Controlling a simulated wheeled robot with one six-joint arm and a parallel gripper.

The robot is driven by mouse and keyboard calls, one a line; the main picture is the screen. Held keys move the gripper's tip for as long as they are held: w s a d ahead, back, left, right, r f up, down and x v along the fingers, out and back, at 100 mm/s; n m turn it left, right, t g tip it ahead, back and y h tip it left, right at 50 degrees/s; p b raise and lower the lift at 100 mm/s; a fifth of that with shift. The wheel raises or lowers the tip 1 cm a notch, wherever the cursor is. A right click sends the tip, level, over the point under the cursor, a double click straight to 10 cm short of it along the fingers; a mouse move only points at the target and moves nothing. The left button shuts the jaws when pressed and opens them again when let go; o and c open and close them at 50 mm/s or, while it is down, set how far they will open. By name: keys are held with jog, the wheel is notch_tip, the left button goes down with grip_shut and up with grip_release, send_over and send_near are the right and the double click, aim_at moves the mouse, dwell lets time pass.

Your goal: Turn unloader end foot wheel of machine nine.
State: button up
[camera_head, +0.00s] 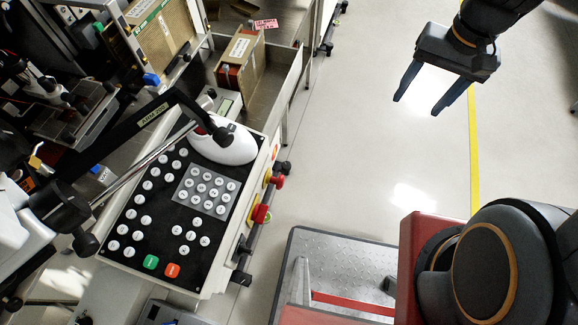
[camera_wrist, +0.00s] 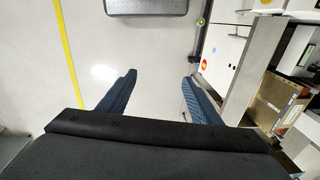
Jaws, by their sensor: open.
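My gripper (camera_head: 418,98) is open and empty, held over the bare floor to the right of the machine in the head view. Its two blue fingers also show in the wrist view (camera_wrist: 155,88), spread apart with only floor between them. The machine (camera_head: 262,165) stands at the left with a black keypad panel (camera_head: 135,205), red and yellow knobs on its side, and a metal tray at its upper end. Dark foot parts (camera_head: 327,48) show low by the machine's far end. I cannot tell which of these is the unloader end foot wheel.
A grey metal platform (camera_head: 352,256) lies on the floor at lower centre. A yellow floor line (camera_head: 474,150) runs along the right. A brown magazine box (camera_head: 240,62) sits in the tray.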

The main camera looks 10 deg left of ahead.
jog(key=w+a+f+m+g+y+b, duration=0.2)
jog(key=w+a+f+b, duration=0.3)
jog(key=f+b, duration=0.8)
jog(key=w+a+f+m+g+y+b, duration=0.1)
jog(key=w+a+f+m+y+b, duration=0.35)
jog(key=f, duration=1.35)
jog(key=w+a+f+m+g+b, duration=0.15)
jog(key=w+a+f+b, duration=0.45)
jog(key=f+b, duration=0.8)
jog(key=m+y+b, duration=0.5)
jog(key=y+b, duration=0.1)
jog(key=b, duration=1.5)
send_near(287, 165)
jog(key=a+f, duration=0.1)
jog(key=a, duration=0.2)
jog(key=shift+m+t, duration=0.3)
jog(key=shift+t, duration=0.05)
jog(key=x, duration=0.2)
jog(key=b+x, duration=0.1)
jog(key=x, duration=0.1)
jog(key=s+b+x, duration=0.1)
jog(key=x, duration=0.2)
jog(key=shift+f, duration=0.1)
jog(key=shift+d, duration=0.1)
